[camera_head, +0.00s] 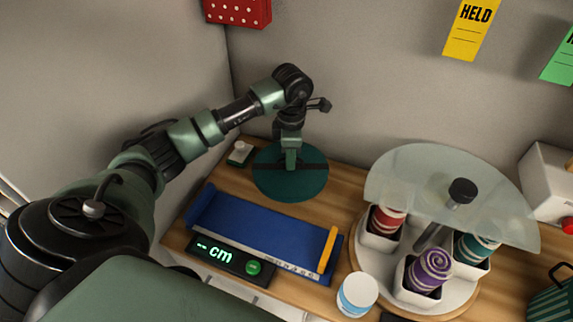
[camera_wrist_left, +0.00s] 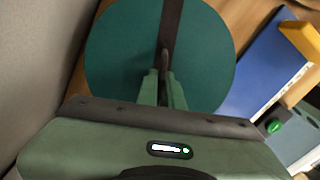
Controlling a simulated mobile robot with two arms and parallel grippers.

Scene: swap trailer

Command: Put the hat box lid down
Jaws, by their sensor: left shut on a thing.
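The hat box lid (camera_head: 262,180) is a round, dark teal disc with a dark band across it. It is at the back left of the wooden counter, close to the wall corner. My left gripper (camera_head: 291,160) points down over it and is shut on it near its middle. In the left wrist view the lid (camera_wrist_left: 110,55) fills the upper middle, and my left gripper (camera_wrist_left: 165,85) is closed at the dark band. I cannot tell whether the lid touches the counter. My right gripper does not show.
A blue measuring board (camera_head: 250,225) with a yellow slider (camera_head: 328,250) and a "cm" display (camera_head: 228,258) lies in front of the lid. A small button box (camera_head: 240,153) is beside it. A round stand with a glass top (camera_head: 415,175) holds rolls on the right. A white jar (camera_head: 357,295) is near the front.

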